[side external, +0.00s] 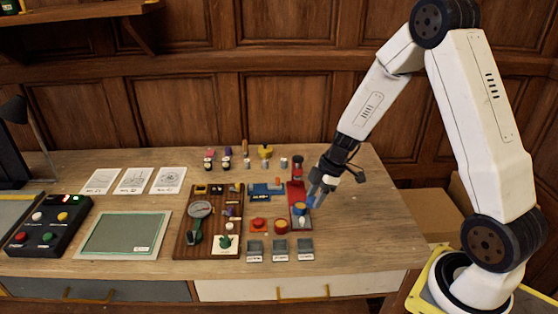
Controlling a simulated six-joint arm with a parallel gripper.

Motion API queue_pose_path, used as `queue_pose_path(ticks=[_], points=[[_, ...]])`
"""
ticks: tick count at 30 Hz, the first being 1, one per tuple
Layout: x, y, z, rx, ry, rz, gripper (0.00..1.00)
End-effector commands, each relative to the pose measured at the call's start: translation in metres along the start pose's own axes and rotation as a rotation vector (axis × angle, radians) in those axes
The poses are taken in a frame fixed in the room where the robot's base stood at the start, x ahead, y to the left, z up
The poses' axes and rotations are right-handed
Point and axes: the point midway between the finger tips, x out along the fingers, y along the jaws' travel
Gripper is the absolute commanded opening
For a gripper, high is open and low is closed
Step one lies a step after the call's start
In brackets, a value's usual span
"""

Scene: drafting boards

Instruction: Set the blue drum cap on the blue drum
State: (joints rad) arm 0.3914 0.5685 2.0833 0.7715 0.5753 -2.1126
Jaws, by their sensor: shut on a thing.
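My gripper (311,200) points down and left over the right end of the group of small parts, shut on a small blue piece that is mostly hidden by the fingers. The piece looks like the blue drum cap, but it is too small to be sure. Just left of and below the fingertips is a small round drum (299,209) with blue and yellowish colour, at the front of a red stand (296,190). I cannot tell whether this is the blue drum, or whether the held piece touches it.
A red-and-yellow drum (281,226) and a red piece (258,224) stand to the left. Several grey trays (279,245) lie in front. A brown board with tools (190,243) is further left. The table's right side (365,225) is clear.

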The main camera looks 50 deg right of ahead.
Motion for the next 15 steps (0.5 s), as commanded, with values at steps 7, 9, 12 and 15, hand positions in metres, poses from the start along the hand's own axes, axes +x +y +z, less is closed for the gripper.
queue_pose_path(ticks=[7,9,12,15], points=[[0.003,0.011,0.002,0.000,0.001,0.000,0.00],[0.005,0.018,0.003,0.000,0.001,0.001,0.00],[0.009,0.032,0.004,0.000,0.003,0.000,0.00],[0.013,0.047,0.008,0.000,0.003,0.001,0.00]])
